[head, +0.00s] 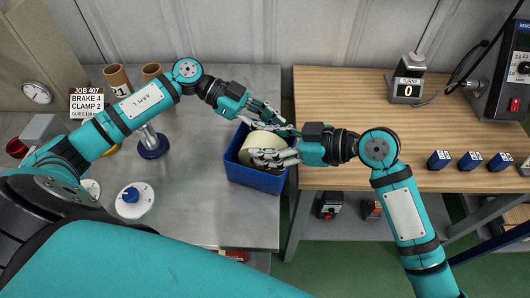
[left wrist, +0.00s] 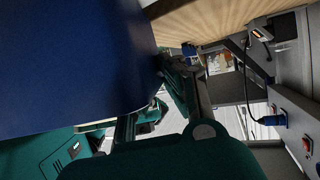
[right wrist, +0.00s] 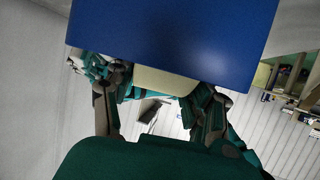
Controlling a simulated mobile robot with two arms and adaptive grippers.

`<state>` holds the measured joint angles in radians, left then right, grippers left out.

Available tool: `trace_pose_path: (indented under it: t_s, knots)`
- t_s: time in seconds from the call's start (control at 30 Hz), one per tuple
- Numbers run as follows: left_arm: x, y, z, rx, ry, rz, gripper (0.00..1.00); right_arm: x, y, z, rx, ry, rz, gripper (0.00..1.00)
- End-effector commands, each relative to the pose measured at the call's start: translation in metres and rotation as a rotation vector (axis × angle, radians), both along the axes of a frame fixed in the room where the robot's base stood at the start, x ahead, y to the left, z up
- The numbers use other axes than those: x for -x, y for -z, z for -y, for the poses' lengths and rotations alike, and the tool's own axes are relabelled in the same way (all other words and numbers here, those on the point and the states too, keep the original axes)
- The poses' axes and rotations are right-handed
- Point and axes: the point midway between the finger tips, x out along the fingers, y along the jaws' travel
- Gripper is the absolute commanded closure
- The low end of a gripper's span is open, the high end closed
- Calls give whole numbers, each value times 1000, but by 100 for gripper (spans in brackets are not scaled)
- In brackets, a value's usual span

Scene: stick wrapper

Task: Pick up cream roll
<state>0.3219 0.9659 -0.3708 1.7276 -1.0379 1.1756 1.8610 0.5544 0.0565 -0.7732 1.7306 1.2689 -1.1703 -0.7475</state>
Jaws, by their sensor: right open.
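The cream roll (head: 258,143) sits in a blue bin (head: 254,180) at the right edge of the grey metal table. My right gripper (head: 264,145) is at the bin's top with its fingers open, one on each side of the roll. In the right wrist view the cream roll (right wrist: 165,80) shows between the spread fingers, below the blue bin (right wrist: 175,35). I cannot tell whether the fingers touch it. My left gripper (head: 272,117) is at the bin's back rim, close to the right fingers. The bin (left wrist: 70,60) hides part of its fingers in the left wrist view.
A wooden table (head: 440,120) adjoins at right, with a counter reading 0 (head: 408,90) and several blue blocks (head: 472,160). On the metal table stand cardboard tubes (head: 118,80), a job sign (head: 88,103) and a white disc with a blue knob (head: 133,199). The table's front middle is clear.

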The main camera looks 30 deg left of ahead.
Motion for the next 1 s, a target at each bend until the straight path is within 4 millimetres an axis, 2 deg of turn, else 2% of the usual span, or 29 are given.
trace_pose_path:
  t_s: [0.07,0.43,0.77,0.87,1.0]
  knots:
    - [0,1,0,-1,1,-1,100,0,0,0,0,0,0,51]
    - [0,1,0,-1,1,-1,100,0,0,1,0,1,1,100]
    - [0,0,0,-1,1,-1,100,-1,-4,0,-3,1,3,100]
    - [0,0,0,-1,1,-1,100,-1,-14,0,-5,0,7,100]
    - [0,0,0,-1,1,-1,100,-1,-40,0,-5,-1,9,100]
